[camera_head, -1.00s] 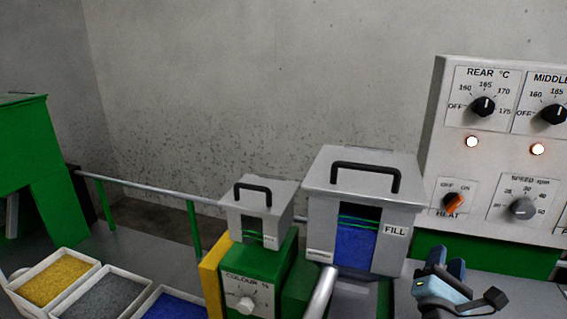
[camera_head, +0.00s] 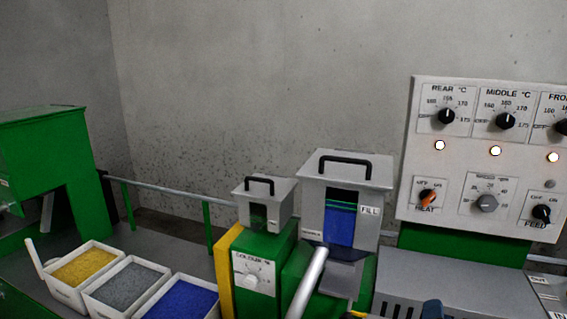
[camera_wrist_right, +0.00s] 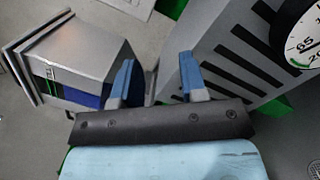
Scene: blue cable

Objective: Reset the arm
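My right gripper (camera_wrist_right: 158,82) shows in the right wrist view with its two blue fingers apart and nothing between them. In the head view only a small part of my right gripper (camera_head: 432,309) shows at the bottom edge, right of centre. It is in front of the grey slotted housing (camera_head: 460,285), in the lower right of the picture. In the right wrist view, the grey hopper with blue material (camera_wrist_right: 85,62) is left of the fingers and the slotted housing (camera_wrist_right: 245,50) is right of them. My left gripper is not in view.
The FILL hopper (camera_head: 372,185) and smaller colour hopper (camera_head: 285,205) stand mid-picture. A control panel (camera_head: 455,200) with knobs and lit lamps is at right. Trays of yellow (camera_head: 85,268), grey (camera_head: 127,287) and blue material (camera_head: 185,303) are lower left. A dial (camera_wrist_right: 300,35) shows in the wrist view.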

